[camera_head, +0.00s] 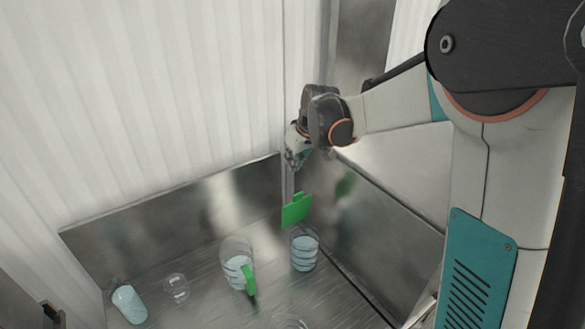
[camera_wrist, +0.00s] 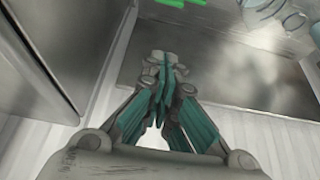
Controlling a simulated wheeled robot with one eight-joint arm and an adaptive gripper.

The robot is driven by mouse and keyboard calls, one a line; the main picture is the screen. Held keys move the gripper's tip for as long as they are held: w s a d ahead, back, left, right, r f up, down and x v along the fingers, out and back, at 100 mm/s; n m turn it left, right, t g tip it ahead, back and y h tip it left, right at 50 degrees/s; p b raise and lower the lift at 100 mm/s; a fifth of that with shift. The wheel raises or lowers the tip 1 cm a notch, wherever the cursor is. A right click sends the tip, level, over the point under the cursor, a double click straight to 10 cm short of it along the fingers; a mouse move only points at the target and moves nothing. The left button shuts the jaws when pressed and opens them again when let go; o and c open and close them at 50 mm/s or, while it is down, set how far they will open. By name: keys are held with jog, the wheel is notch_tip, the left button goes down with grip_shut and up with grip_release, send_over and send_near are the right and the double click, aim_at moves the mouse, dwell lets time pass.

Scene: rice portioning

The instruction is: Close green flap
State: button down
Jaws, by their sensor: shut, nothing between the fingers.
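The green flap (camera_head: 296,208) stands raised above the rim of a clear vessel with blue bands (camera_head: 304,253) near the back corner of the metal surface. In the wrist view a green piece (camera_wrist: 178,3) is cut off by the top edge; it seems to be this flap. My gripper (camera_head: 292,162) is above and slightly behind the flap, apart from it. In the wrist view its teal fingers (camera_wrist: 166,62) meet at the tips with nothing between them. The flap's hinge is too small to make out.
A clear vessel with a green handle (camera_head: 249,282) stands left of the flap's vessel. A clear glass (camera_head: 176,288) and a tilted, pale blue container (camera_head: 129,304) are farther left. Metal walls (camera_head: 190,200) rise behind and at the right (camera_head: 385,220).

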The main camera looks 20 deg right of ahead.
jog(key=x, duration=1)
jog(key=s, duration=0.2)
jog(key=s+d, duration=0.1)
jog(key=s, duration=0.1)
jog(key=shift+s+d+p, duration=0.1)
jog(key=shift+p, duration=0.3)
